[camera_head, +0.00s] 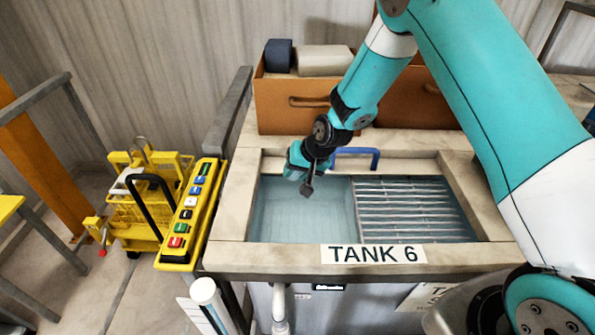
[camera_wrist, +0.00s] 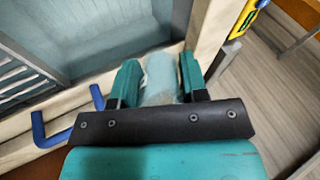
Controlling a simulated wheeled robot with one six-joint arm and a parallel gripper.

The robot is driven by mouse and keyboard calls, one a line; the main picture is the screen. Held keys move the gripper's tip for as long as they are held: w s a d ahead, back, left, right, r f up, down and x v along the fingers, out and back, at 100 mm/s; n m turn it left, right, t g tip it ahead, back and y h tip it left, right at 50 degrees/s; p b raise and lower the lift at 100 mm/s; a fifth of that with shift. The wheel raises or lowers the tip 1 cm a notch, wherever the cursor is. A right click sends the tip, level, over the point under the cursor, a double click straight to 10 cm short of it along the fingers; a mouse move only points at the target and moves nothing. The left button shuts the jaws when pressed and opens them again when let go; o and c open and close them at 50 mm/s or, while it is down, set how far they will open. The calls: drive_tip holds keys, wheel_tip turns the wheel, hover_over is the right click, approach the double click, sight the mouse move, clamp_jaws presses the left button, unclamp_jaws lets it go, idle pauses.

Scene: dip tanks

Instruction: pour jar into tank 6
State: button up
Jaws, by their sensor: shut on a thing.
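Tank 6 (camera_head: 310,215) is a basin with a pale stone rim and a "TANK 6" label (camera_head: 373,253) on its front edge. Its left half shows open pale blue liquid, and its right half shows a slatted grating under the surface. My gripper (camera_head: 296,162) is over the tank's back left rim; it also shows in the wrist view (camera_wrist: 159,82). It is shut on a pale, cloudy see-through jar (camera_wrist: 160,78), held between the two green fingers. The jar's mouth and contents cannot be made out. In the head view I cannot pick the jar out from the gripper.
A blue bar handle (camera_head: 357,157) stands at the tank's back rim, right of my gripper. Brown bins (camera_head: 290,108) stand behind it. A yellow button panel (camera_head: 188,215) and a yellow cart (camera_head: 135,215) are left of the tank. A grey rail (camera_head: 228,110) runs along the back left.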

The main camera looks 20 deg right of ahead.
drive_tip(key=shift+w+a+f+t+y+b, duration=0.15)
drive_tip(key=shift+t+y+b, duration=0.7)
drive_tip(key=shift+b, duration=1)
drive_tip(key=shift+w+d+f+t+y+b, duration=0.1)
drive_tip(key=shift+t+y+b, duration=0.7)
drive_tip(key=shift+b, duration=1.05)
drive_tip(key=shift+f+t+y+b, duration=0.2)
drive_tip(key=shift+t+y+b, duration=0.5)
drive_tip(key=shift+b, duration=2.05)
drive_tip(key=shift+f+t+y+b, duration=0.2)
drive_tip(key=shift+t+y+b, duration=0.45)
drive_tip(key=shift+b, duration=2.1)
drive_tip(key=shift+s+t+y+b, duration=0.2)
drive_tip(key=shift+t+y+b, duration=0.9)
drive_tip(key=shift+b, duration=4.55)
drive_tip(key=shift+s+d+r+t+y+b, duration=0.2)
drive_tip(key=shift+t+y+b, duration=0.5)
drive_tip(key=shift+b, duration=2.4)
drive_tip(key=shift+s+d+r+t+y+b, duration=0.15)
drive_tip(key=shift+t+y+b, duration=0.5)
drive_tip(key=shift+b, duration=2.4)
